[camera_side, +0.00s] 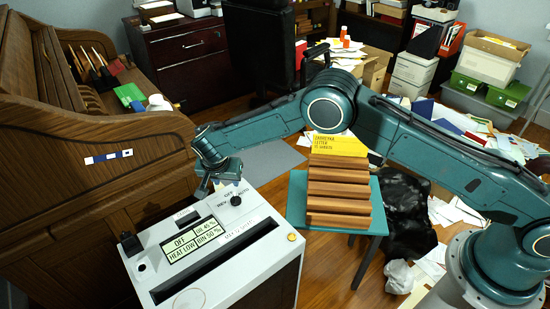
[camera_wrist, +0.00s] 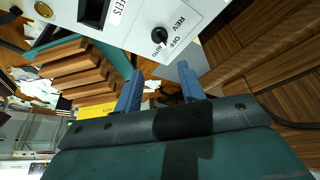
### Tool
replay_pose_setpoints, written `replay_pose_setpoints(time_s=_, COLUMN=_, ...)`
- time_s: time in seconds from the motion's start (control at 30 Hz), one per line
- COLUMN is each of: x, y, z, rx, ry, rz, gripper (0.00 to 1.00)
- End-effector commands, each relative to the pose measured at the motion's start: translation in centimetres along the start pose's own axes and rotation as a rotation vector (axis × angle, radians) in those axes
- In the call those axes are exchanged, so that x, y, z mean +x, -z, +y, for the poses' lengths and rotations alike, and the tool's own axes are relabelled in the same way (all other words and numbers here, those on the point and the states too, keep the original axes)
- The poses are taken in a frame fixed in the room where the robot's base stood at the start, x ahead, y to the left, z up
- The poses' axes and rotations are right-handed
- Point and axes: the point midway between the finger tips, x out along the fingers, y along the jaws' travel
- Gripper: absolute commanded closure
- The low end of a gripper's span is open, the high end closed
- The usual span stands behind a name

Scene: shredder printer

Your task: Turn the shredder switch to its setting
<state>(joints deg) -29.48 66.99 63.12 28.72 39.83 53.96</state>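The shredder (camera_side: 262,252) is a pale grey box with a dark slot, at the lower middle of the side view. Its switch is a small black knob (camera_side: 236,201) near the back edge of the top, with OFF, REV and AUTO printed around it. The knob also shows at the top of the wrist view (camera_wrist: 160,35); I cannot tell for sure where it points. A display (camera_side: 193,240) on the shredder reads OFF and HEAT LOW. My gripper (camera_side: 206,188) is open and empty, beside the shredder's back edge, apart from the knob. Its two blue fingers (camera_wrist: 159,82) stand wide apart.
A black knob or plug (camera_side: 130,243) stands at the shredder's left corner. A wooden roll-top desk (camera_side: 120,150) is close on the left. A teal stool (camera_side: 297,200) with stacked brown folders and a yellow sheet stands to the right. Papers and boxes litter the floor beyond.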

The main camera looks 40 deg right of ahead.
Motion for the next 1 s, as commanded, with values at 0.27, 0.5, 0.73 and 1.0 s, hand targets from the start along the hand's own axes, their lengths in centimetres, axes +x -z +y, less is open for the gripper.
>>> replay_pose_setpoints(time_s=0.27, x=1.3, y=0.0, z=0.1, rx=0.0, ry=-0.002, rz=0.0, gripper=0.6)
replay_pose_setpoints(time_s=0.5, x=4.0, y=0.0, z=0.1, rx=0.001, ry=-0.003, rz=-0.001, gripper=0.6)
replay_pose_setpoints(time_s=0.73, x=7.1, y=0.0, z=0.1, rx=0.001, ry=-0.001, rz=-0.001, gripper=0.6)
replay_pose_setpoints(time_s=1.0, x=10.4, y=0.0, z=0.1, rx=0.001, ry=-0.001, rz=-0.001, gripper=0.6)
